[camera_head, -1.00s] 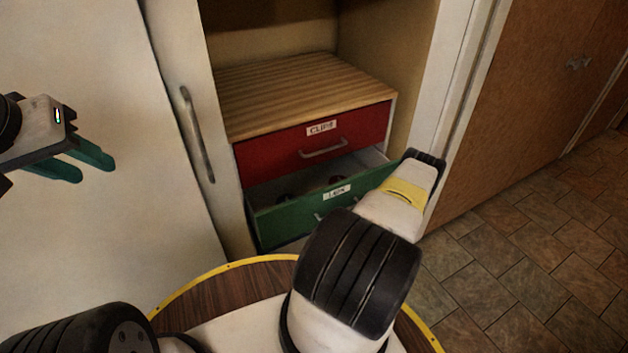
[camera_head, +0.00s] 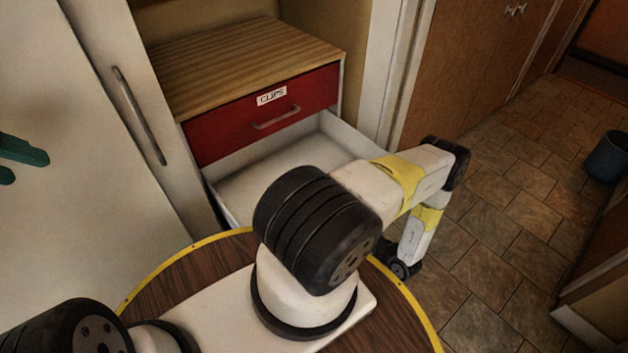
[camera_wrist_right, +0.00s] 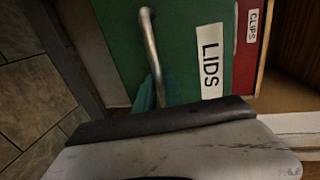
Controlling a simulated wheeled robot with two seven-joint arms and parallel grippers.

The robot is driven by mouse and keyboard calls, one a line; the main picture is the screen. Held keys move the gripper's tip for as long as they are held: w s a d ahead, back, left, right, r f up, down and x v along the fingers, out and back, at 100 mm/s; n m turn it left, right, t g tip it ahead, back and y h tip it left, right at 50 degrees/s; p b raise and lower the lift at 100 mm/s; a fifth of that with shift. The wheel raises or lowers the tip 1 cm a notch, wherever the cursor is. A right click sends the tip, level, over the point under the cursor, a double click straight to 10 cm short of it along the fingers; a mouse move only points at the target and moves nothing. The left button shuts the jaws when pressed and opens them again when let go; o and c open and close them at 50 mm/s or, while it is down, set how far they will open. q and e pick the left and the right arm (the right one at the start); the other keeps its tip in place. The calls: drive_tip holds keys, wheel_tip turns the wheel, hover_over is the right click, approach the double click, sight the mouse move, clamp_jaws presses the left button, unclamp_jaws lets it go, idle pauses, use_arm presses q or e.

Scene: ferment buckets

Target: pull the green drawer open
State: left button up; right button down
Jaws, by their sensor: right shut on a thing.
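The green drawer (camera_wrist_right: 130,40) shows its green front with a "LIDS" label (camera_wrist_right: 210,58) in the right wrist view. In the head view the drawer (camera_head: 285,165) is pulled well out below the red drawer, with its white inside showing, and my right arm hides its front. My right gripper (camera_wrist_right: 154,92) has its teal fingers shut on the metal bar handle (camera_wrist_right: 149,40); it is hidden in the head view. My left gripper (camera_head: 20,160) is at the left edge of the head view, open and empty, partly cut off.
The red "CLIPS" drawer (camera_head: 265,115) above is shut, under a wooden top (camera_head: 240,55). A white door with a handle (camera_head: 140,115) stands at left. Tiled floor (camera_head: 500,215) is open at right, with a dark bin (camera_head: 606,156) farther off.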

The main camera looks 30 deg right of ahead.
drive_tip(key=shift+f+v, duration=0.2)
drive_tip(key=shift+v, duration=0.8)
drive_tip(key=c, duration=1.5)
unclamp_jaws()
drive_tip(key=v, duration=0.7)
drive_tip(key=shift+s+d, duration=0.1)
drive_tip(key=shift+s, duration=0.3)
